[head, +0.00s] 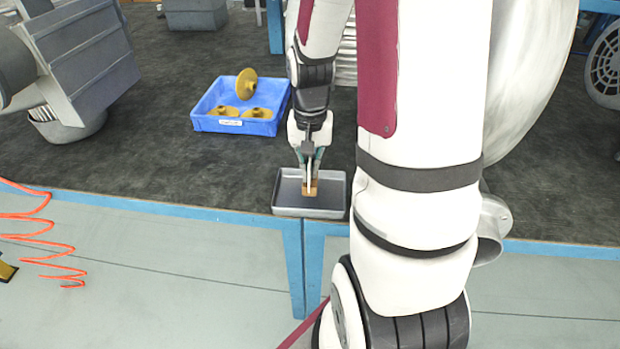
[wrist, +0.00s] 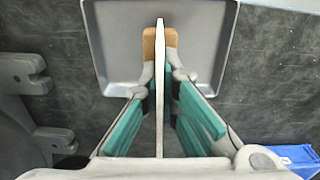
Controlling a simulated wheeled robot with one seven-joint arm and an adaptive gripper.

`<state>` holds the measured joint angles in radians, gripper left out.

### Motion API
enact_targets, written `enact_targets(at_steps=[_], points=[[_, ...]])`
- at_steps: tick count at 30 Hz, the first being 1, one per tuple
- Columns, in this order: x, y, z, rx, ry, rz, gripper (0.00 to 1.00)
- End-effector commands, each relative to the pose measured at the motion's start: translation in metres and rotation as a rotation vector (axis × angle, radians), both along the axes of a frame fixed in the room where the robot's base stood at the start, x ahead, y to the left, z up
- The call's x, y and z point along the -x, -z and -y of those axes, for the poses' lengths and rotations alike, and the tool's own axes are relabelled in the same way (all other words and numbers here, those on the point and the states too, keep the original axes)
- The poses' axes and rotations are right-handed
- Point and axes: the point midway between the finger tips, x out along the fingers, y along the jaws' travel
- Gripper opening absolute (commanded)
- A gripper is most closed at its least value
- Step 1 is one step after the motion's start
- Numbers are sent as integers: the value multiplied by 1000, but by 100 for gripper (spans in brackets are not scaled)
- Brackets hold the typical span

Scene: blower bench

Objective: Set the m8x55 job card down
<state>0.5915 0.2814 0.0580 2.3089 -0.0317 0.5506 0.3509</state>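The job card (wrist: 160,115) is a thin pale plate seen edge-on in the wrist view, upright between my fingers. In the head view the card (head: 309,174) is a narrow light strip. Its print cannot be read. My gripper (wrist: 162,78) is closed in on the card from both sides; it also shows over the tray in the head view (head: 310,168). A small tan block (head: 311,188) is at the card's far end, within the outline of the grey tray (head: 283,208). I cannot tell whether the block is joined to the card or whether it touches the tray floor.
The grey tray sits at the bench's blue front edge (head: 230,216). A blue bin (head: 200,124) with yellow flanged parts (head: 247,82) stands behind it to the left. A grey machine (head: 80,55) is at far left. My arm hides much of the right side.

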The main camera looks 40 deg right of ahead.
Motion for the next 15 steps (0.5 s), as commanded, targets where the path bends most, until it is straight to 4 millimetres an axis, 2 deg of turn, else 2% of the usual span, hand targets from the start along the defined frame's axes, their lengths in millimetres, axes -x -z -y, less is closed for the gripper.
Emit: enact_targets(at_steps=[9, 15], points=[[0, 34, 0, -1, 0, -1, 0], [0, 34, 0, 0, 0, 1, 0]])
